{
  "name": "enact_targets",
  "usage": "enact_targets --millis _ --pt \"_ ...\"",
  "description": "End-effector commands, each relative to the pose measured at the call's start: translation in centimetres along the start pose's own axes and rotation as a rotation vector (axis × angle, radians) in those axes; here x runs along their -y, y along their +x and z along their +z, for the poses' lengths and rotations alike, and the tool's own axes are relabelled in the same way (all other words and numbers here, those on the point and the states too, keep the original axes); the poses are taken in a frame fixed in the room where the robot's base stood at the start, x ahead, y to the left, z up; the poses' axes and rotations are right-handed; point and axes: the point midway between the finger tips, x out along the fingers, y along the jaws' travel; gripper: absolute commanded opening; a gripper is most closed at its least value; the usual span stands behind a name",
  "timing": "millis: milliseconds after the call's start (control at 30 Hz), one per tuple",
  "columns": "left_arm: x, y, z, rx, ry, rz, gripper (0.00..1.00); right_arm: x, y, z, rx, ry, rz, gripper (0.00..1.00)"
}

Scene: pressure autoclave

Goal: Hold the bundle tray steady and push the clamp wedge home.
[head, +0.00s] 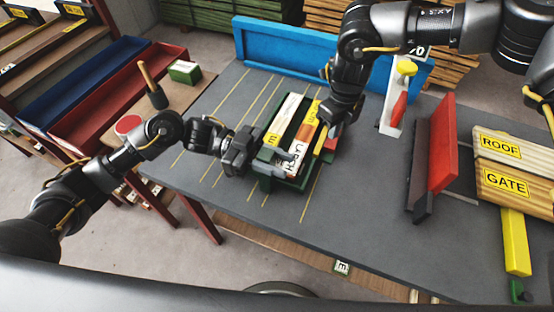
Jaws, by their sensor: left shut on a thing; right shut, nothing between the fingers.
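The dark green bundle tray (292,185) sits on the grey table in the head view. It holds several long labelled pieces, including a white and orange one marked LARCH (299,145). My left gripper (265,158) is at the tray's left side, shut on the tray; the exact grip spot is hard to see. My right gripper (330,128) is shut and empty, pointing down at the tray's right side. Beneath it a small red piece (332,145), perhaps the clamp wedge, shows next to a yellow strip; the gripper partly hides both. I cannot tell whether they touch.
A white upright (396,105) with yellow top and red piece stands right of the tray. Further right are a red board (442,143) and ROOF and GATE boards (505,183). A blue panel (290,50) lines the back.

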Motion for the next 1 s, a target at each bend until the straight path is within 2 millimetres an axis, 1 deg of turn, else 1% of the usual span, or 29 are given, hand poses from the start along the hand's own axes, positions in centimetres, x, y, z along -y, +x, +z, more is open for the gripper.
enact_targets --millis 467,1000 --pt "0.0 0.0 -0.1 -0.001 0.002 -0.001 0.00 0.0 0.1 0.0 0.000 0.000 0.000 0.00" --pt "0.0 0.0 -0.1 -0.001 0.002 -0.001 0.00 0.0 2.2 0.0 0.000 0.001 0.001 0.00"
